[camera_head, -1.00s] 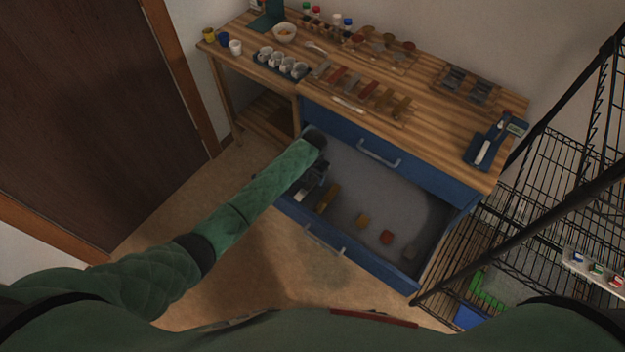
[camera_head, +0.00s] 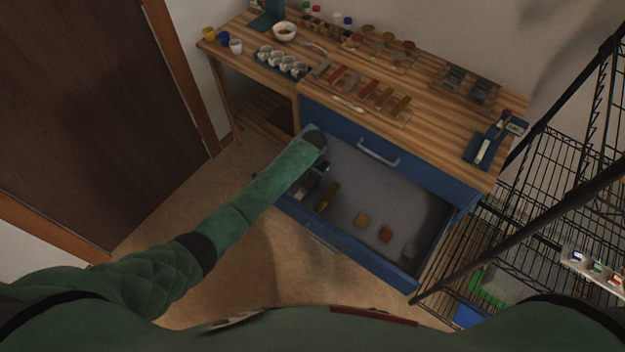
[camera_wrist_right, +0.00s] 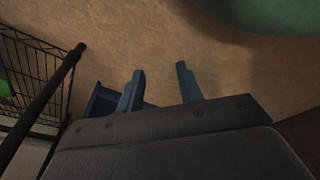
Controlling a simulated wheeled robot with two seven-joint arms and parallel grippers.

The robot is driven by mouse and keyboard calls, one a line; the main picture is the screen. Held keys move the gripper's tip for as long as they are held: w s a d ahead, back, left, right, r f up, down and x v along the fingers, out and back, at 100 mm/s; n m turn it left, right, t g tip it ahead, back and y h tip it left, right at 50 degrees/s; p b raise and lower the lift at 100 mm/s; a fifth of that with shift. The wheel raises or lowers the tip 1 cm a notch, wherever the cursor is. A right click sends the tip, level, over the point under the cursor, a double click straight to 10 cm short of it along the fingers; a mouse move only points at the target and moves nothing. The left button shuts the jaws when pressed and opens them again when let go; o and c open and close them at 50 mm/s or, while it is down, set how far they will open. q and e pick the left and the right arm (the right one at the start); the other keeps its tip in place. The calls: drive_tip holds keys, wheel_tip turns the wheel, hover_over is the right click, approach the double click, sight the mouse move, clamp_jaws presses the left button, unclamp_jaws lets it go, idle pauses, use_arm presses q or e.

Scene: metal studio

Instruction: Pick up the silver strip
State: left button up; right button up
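My left gripper (camera_head: 317,171) is inside the open blue drawer (camera_head: 420,206), at its left end. It is dark and small, partly hidden by my forearm, so its fingers cannot be made out. Small grey pieces (camera_head: 301,190) lie just below it; I cannot tell if one is the silver strip. A brass-coloured strip (camera_head: 327,197) lies to their right. A grey block (camera_head: 408,250) lies at the drawer's right end. On the tabletop, a silver-grey strip (camera_head: 322,68) heads a row of coloured strips. My right gripper (camera_wrist_right: 158,85) is open and empty above the floor.
An orange-brown block (camera_head: 362,220) and a red block (camera_head: 386,235) lie in the drawer. The wooden bench (camera_head: 440,145) above holds cups, a bowl and trays. A black wire rack (camera_head: 540,190) stands at the right. The drawer's middle is clear.

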use_arm(q)
clamp_jaws()
